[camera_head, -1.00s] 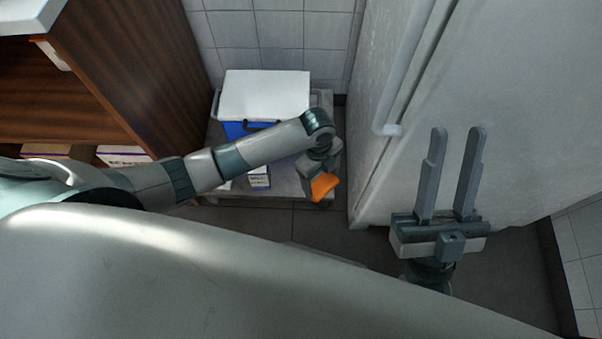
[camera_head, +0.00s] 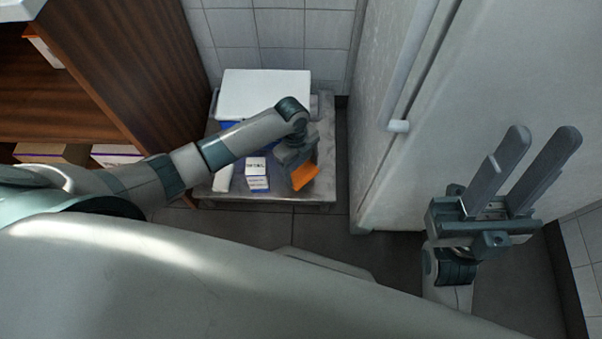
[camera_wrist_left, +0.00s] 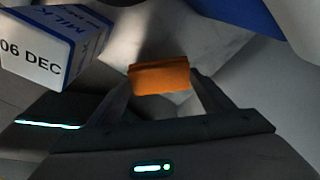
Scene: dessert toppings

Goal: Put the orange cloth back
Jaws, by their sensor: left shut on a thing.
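The orange cloth (camera_head: 305,177) is pinched in my left gripper (camera_head: 299,172), over the front right part of a low grey stand (camera_head: 328,181). In the left wrist view the folded cloth (camera_wrist_left: 160,77) sits between the two fingertips (camera_wrist_left: 162,84). Whether the cloth touches the stand top is hard to tell. My right gripper (camera_head: 537,152) is open and empty at the right, in front of the large pale cabinet.
A blue cooler with a white lid (camera_head: 262,94) stands at the back of the stand. A milk carton (camera_head: 257,174) stands left of my left gripper and shows in the wrist view (camera_wrist_left: 55,45). A wooden shelf (camera_head: 120,75) is at the left, a pale cabinet (camera_head: 470,110) at the right.

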